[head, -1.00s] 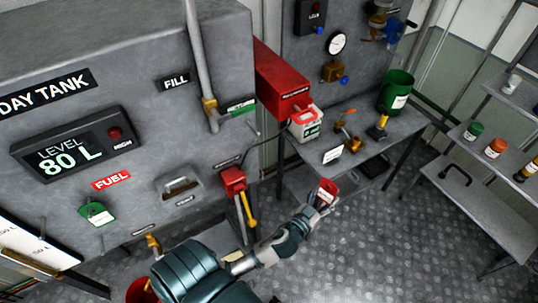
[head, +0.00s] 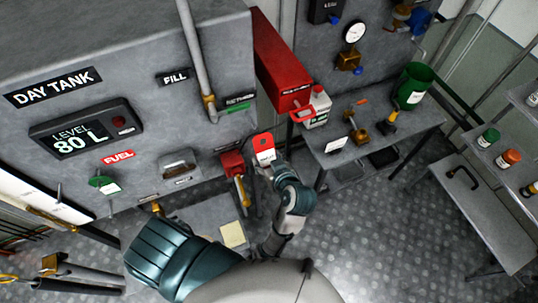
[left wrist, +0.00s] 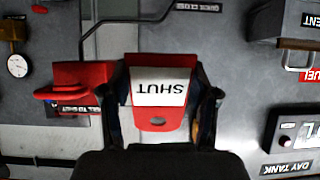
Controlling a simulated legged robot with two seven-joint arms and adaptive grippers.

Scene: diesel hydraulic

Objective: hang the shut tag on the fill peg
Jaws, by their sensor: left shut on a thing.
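My left gripper (head: 262,164) is shut on the shut tag (head: 264,143), a red tag with a white panel. In the left wrist view the shut tag (left wrist: 158,92) stands between the fingers (left wrist: 158,110), its word "SHUT" upside down and a hole near its lower edge. In the head view the tag is held in front of the tank, just right of a red box. A black FILL label (head: 174,77) is on the tank's front, left of a vertical pipe. I cannot tell which peg is the fill peg. My right gripper is out of view.
The red box (head: 231,164) with a yellow lever is close left of my gripper. A green tag (head: 102,181) hangs at the tank's lower left. A workbench (head: 335,160) with a white-and-red can (head: 318,107) stands to the right. Open floor lies in front.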

